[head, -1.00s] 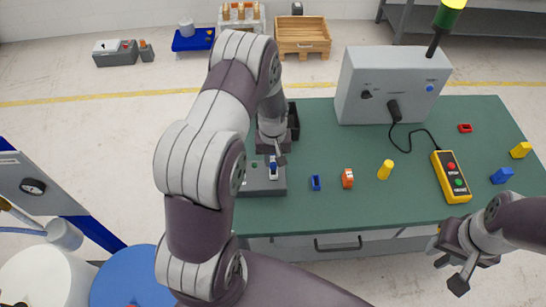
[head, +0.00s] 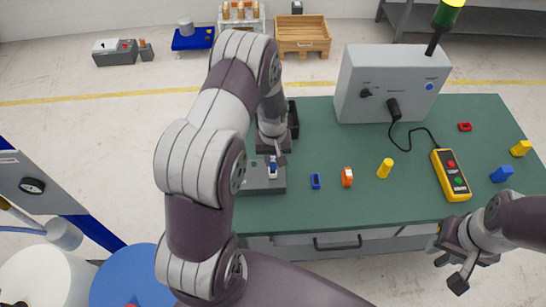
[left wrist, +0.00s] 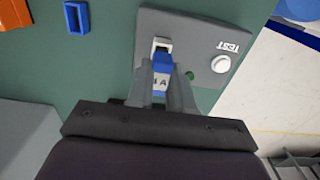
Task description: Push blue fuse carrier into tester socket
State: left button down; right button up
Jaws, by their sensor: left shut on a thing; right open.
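The grey tester (head: 262,187) sits at the left edge of the green table; in the left wrist view its plate (left wrist: 205,40) carries the word TEST, a white round button and a green dot. My left gripper (head: 275,157) points down over it, shut on the blue fuse carrier (left wrist: 163,62), which also shows in the head view (head: 273,170). The carrier's far end is at the white-rimmed socket (left wrist: 161,43); how deep it sits I cannot tell. My right gripper (head: 451,264) is open and empty beyond the table's front right edge.
A hollow blue part (head: 316,181), an orange part (head: 347,177) and a yellow peg (head: 386,169) stand right of the tester. Red, yellow and blue blocks lie far right.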

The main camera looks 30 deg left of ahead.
aim_at(273, 159)
pick_arm(q)
jog(key=shift+f+b, duration=0.85)
jog(key=shift+f, duration=0.35)
jog(key=c, duration=0.9)
grip_release()
jog(key=shift+r, duration=0.1)
jog(key=shift+r+p, duration=2.4)
jog(key=shift+r, duration=0.55)
